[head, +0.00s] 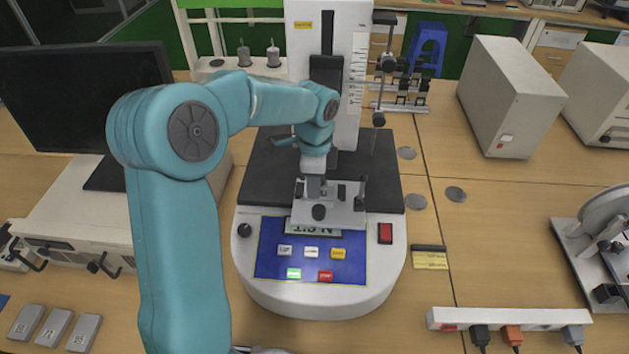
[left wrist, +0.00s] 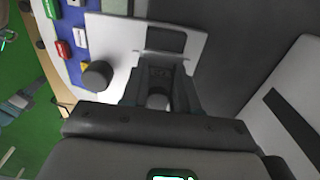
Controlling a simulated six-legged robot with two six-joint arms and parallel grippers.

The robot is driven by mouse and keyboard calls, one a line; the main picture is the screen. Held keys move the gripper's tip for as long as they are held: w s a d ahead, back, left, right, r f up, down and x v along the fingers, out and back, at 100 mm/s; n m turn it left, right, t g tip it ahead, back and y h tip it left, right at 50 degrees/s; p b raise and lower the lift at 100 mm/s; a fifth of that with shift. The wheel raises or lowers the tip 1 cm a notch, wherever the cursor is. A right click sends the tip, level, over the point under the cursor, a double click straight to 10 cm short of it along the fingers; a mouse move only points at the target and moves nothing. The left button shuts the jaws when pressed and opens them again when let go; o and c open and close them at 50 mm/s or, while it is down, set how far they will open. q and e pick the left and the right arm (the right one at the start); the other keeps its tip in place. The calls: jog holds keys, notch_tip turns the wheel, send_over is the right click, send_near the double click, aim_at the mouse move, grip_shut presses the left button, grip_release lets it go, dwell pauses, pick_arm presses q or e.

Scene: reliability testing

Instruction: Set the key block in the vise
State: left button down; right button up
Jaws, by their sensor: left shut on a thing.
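The vise (head: 345,212) is a small light metal fixture with dark knobs on the black bed of the test machine. Its pale plate (left wrist: 115,38) also shows in the left wrist view. My left gripper (head: 314,186) points down over the vise, with its fingers close together. In the left wrist view my left gripper (left wrist: 160,88) is shut on a small grey piece, the key block, mostly hidden between the dark fingers. The block is at the vise; I cannot tell whether it is seated. My right gripper is not in view.
The white test machine (head: 300,30) rises behind the vise, with a blue button panel (head: 268,262) in front. Several grey labelled blocks (head: 53,327) lie at the lower left. A monitor (head: 85,100) stands left and a power strip (head: 510,318) lies right. The table right of the machine has free room.

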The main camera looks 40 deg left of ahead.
pick_arm(q)
jog(key=shift+f, duration=0.1)
jog(key=c, duration=0.8)
grip_release()
jog(key=shift+c, duration=0.2)
notch_tip(320, 180, up, 12)
jog(key=shift+r, duration=0.2)
jog(key=shift+f, duration=0.1)
